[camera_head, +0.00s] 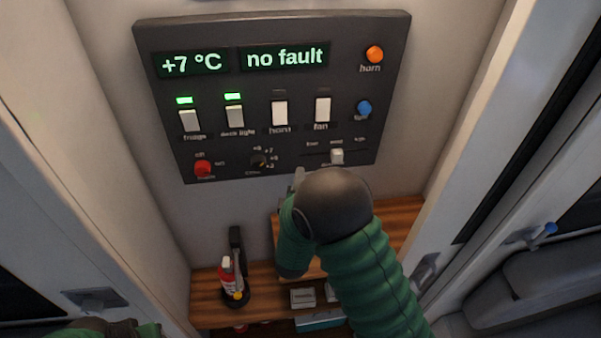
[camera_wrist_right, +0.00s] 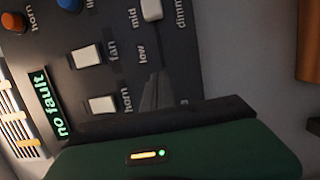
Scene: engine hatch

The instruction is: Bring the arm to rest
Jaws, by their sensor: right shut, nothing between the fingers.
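My right arm comes in from the lower right of the head view, in green sleeving with a dark rounded joint. My right gripper (camera_head: 299,178) is mostly hidden behind that joint. Only a small grey part shows, just below the lower edge of the dark control panel (camera_head: 270,95). The gripper is shut and holds nothing. In the right wrist view the panel (camera_wrist_right: 130,70) is seen turned on its side, beyond my green wrist housing. Contact between gripper and panel cannot be told. A green and dark piece of my left arm shows at the bottom left; its gripper is out of view.
The panel displays read "+7 °C" and "no fault"; green lamps glow above the fridge and deck light switches. A wooden shelf (camera_head: 215,312) below holds a small red-and-white bottle (camera_head: 227,275) and small boxes (camera_head: 303,298). Pale door frames (camera_head: 490,120) stand close on both sides.

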